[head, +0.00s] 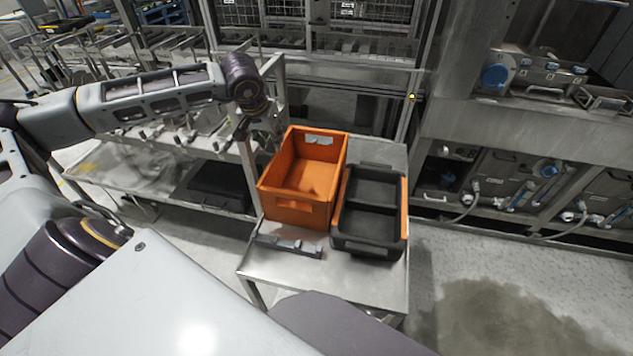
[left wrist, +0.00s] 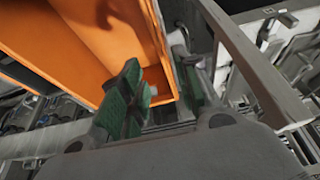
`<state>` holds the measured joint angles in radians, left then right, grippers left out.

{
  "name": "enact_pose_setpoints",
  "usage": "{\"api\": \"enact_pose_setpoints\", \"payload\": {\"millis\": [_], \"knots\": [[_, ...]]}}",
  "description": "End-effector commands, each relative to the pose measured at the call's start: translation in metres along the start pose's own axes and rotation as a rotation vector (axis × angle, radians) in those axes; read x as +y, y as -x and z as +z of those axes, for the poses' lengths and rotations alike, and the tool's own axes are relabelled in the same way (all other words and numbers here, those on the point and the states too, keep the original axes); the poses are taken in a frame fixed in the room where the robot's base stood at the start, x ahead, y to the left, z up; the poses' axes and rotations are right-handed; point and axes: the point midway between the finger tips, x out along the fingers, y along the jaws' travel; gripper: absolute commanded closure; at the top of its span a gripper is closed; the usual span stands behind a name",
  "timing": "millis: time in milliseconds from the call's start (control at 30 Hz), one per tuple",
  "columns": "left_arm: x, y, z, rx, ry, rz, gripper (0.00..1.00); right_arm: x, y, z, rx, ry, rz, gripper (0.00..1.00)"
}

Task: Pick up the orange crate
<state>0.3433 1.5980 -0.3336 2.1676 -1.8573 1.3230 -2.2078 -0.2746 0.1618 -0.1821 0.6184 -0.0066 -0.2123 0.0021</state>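The orange crate (head: 285,213) stands upright and open-topped on a metal table (head: 265,275); it looks empty. My left gripper (head: 270,138) is at the crate's back left side in the head view, small and partly hidden by its own wrist. In the left wrist view, its two green-padded fingers (left wrist: 158,62) are apart. The orange crate (left wrist: 85,45) fills the upper left there, with its wall close to the fingertips. One finger overlaps the crate's inside and the other is beside its edge; I cannot tell whether they touch. My right gripper is not in view.
A black crate (head: 369,245) with orange sides stands close to the right of the orange crate. A grey bracket (head: 290,246) lies in front. A metal rack (head: 140,190) is on the left, machinery (head: 530,130) on the right. Floor at lower right is clear.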

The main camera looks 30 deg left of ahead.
Motion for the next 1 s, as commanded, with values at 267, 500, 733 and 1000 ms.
{"api": "enact_pose_setpoints", "payload": {"millis": [267,500,733,1000], "knots": [[0.0,0.001,0.0,0.0,0.0,0.0,0.68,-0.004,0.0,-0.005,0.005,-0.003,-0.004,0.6],[0.0,-0.007,0.0,-0.001,0.001,0.002,0.68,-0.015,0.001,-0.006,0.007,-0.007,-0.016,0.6],[0.001,-0.026,0.0,-0.002,0.003,0.002,0.68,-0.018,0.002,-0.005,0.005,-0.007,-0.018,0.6],[0.001,-0.052,0.0,-0.002,0.002,0.002,0.68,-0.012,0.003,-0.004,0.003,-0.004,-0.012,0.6]]}}
